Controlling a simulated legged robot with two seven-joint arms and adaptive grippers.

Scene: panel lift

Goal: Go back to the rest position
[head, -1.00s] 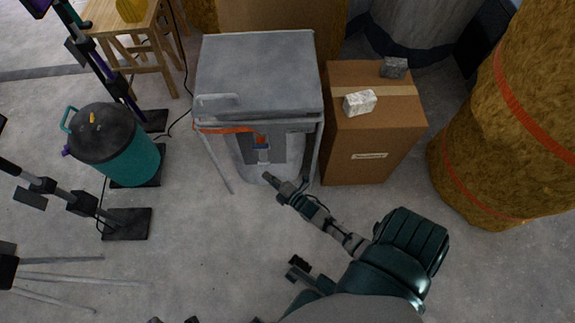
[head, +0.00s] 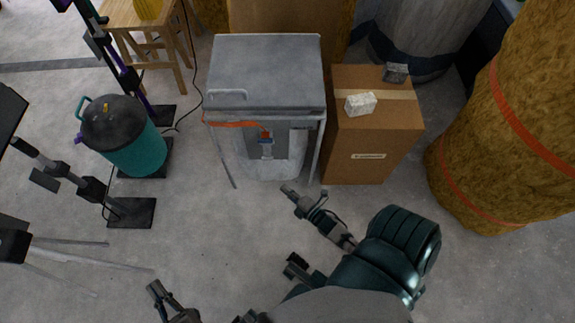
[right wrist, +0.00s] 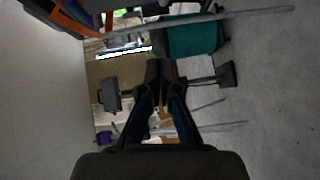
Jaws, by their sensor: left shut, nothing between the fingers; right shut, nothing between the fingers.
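The grey panel (head: 265,75) lies flat on top of a thin-legged stand in the head view, with a handle outline at its front left corner. My right gripper (head: 287,189) is shut and empty, in front of the stand and apart from the panel. Its fingers (right wrist: 160,72) are together in the right wrist view. My left gripper (head: 154,288) is shut and empty over the floor at the bottom left of the head view.
A cardboard box (head: 365,145) with two small blocks stands right of the panel. A large straw-coloured roll (head: 500,150) is at the far right. A teal cooler (head: 135,150), black stands (head: 130,212) and a wooden stool (head: 145,25) are on the left. Floor in the middle is clear.

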